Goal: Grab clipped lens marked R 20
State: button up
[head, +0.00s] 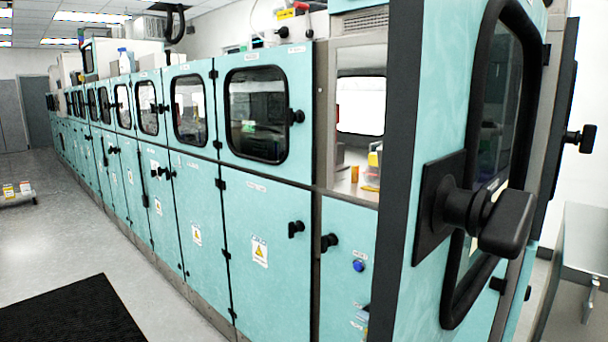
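I cannot make out a clipped lens marked R 20 in the head view. A small compartment (358,196) in the teal machine shows between the near panel and the row of doors. Inside it are a small orange item (355,173), a yellow item (374,158) and a few other small things, too small to identify. My gripper does not show in the head view.
A long row of teal cabinets (265,230) with windowed doors runs away to the left. A near teal door (462,90) with a large black handle (508,222) stands close on the right. A metal table (590,240) is at far right.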

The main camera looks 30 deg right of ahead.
aim_at(371, 176)
jog(key=i+j+u, duration=0.2)
jog(key=i, duration=0.35)
jog(key=i+u, duration=0.2)
jog(key=i, duration=0.35)
jog(key=i+z, duration=0.35)
jog(key=i+j+z, duration=0.1)
jog(key=z, duration=0.25)
jog(key=i+j+z, duration=0.2)
jog(key=z, duration=0.15)
jog(key=i+j+z, duration=0.1)
jog(key=z, duration=0.3)
jog(key=i+j+z, duration=0.1)
jog(key=j+z, duration=0.25)
jog(key=i+j+z, duration=0.1)
jog(key=z, duration=0.3)
jog(key=i+j+z, duration=0.1)
jog(key=j+z, duration=1.1)
jog(key=i, duration=0.95)
